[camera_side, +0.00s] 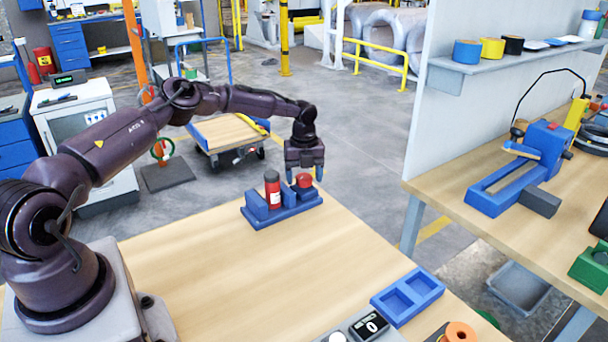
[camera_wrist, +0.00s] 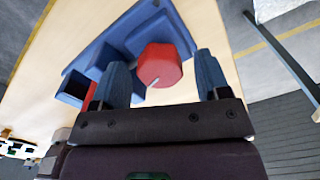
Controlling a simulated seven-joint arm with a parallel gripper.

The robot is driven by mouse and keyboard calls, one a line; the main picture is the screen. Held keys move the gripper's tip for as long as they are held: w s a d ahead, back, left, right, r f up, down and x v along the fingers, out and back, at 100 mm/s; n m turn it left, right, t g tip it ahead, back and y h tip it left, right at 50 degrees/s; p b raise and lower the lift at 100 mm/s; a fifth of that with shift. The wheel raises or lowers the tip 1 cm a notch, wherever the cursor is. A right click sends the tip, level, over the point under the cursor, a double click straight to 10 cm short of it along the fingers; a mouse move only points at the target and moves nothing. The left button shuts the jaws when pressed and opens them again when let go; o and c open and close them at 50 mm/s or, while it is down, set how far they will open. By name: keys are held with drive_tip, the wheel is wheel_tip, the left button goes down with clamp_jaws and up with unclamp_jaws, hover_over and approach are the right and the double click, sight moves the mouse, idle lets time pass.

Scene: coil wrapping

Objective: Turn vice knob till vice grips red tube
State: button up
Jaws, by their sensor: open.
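The blue vice (camera_side: 284,212) stands near the far edge of the wooden table, and its body also shows in the wrist view (camera_wrist: 108,45). The red tube (camera_side: 272,194), with a dark top and a pale label, stands upright between the vice's blocks. A red sliver at the left finger in the wrist view seems to be the tube. The red faceted knob (camera_side: 304,180) is at the vice's right end. My gripper (camera_side: 305,176) points down over the knob. In the wrist view its blue fingers are open, one on each side of the knob (camera_wrist: 160,65), with gaps showing.
A blue two-pocket tray (camera_side: 408,296) and a counter box (camera_side: 371,326) are at the table's front right. An orange spool (camera_side: 460,332) lies at the bottom edge. The table's middle is clear. A separate workbench (camera_side: 450,195) stands to the right.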

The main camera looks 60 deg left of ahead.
drive_tip(key=c, duration=0.9)
drive_tip(key=shift+m, duration=0.4)
drive_tip(key=m, duration=0.4)
drive_tip(key=shift+m, duration=0.4)
drive_tip(key=m, duration=1)
drive_tip(key=shift+m, duration=0.4)
drive_tip(key=m, duration=0.4)
drive_tip(key=shift+r+m, duration=0.1)
drive_tip(key=shift+m, duration=0.3)
